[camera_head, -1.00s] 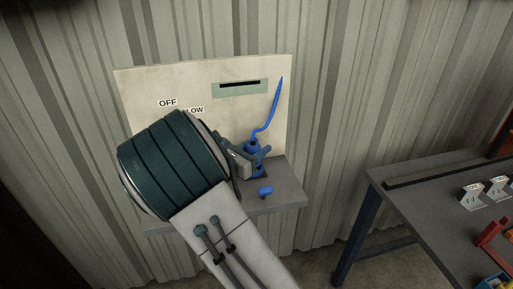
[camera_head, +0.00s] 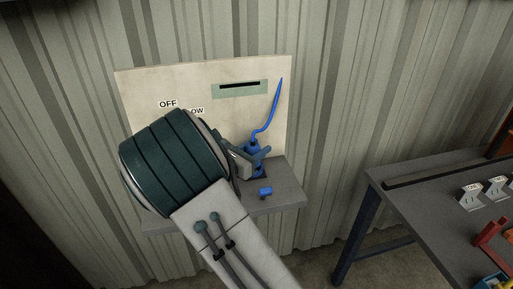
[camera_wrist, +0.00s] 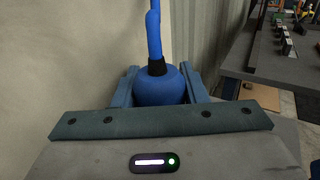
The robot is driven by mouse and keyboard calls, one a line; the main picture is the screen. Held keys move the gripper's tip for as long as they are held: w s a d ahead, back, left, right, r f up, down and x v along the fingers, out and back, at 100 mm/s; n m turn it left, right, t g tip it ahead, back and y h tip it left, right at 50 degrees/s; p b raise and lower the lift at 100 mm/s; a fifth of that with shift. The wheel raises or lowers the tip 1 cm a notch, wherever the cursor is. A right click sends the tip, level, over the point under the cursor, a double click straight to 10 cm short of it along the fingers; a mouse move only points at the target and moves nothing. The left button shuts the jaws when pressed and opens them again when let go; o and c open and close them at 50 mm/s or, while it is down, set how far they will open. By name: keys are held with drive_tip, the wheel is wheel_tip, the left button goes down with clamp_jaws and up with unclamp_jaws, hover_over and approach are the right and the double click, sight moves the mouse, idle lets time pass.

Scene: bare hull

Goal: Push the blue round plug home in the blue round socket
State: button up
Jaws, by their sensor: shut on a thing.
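The blue round plug (camera_wrist: 157,88) has a rounded body, a black collar and a blue cable (camera_head: 270,117) rising from its top. In the head view the plug (camera_head: 252,146) stands roughly upright over the shelf in front of the cream panel. My gripper (camera_head: 256,156) is shut on the plug, with one finger on each side of it; the wrist view also shows both fingers (camera_wrist: 160,85). A blue part under the fingers looks to be the socket, but my gripper hides most of it. I cannot tell how deep the plug sits.
A small blue piece (camera_head: 265,192) lies on the grey shelf (camera_head: 287,188) near its front edge. The cream panel (camera_head: 190,84) with a dark slot and labels stands behind. A workbench (camera_head: 410,195) with several items is at the right, beyond a gap.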

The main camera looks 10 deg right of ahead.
drive_tip(key=shift+f+b, duration=0.85)
drive_tip(key=shift+f, duration=0.45)
drive_tip(key=o, duration=1.1)
drive_tip(key=shift+s+r, duration=0.1)
drive_tip(key=shift+a, duration=0.1)
drive_tip(key=shift+s+a, duration=0.1)
drive_tip(key=shift+a, duration=0.2)
drive_tip(key=b+v, duration=0.1)
drive_tip(key=v, duration=1.2)
drive_tip(key=shift+s+d+b, duration=0.1)
drive_tip(key=shift+s+b, duration=0.05)
drive_tip(key=shift+b, duration=0.2)
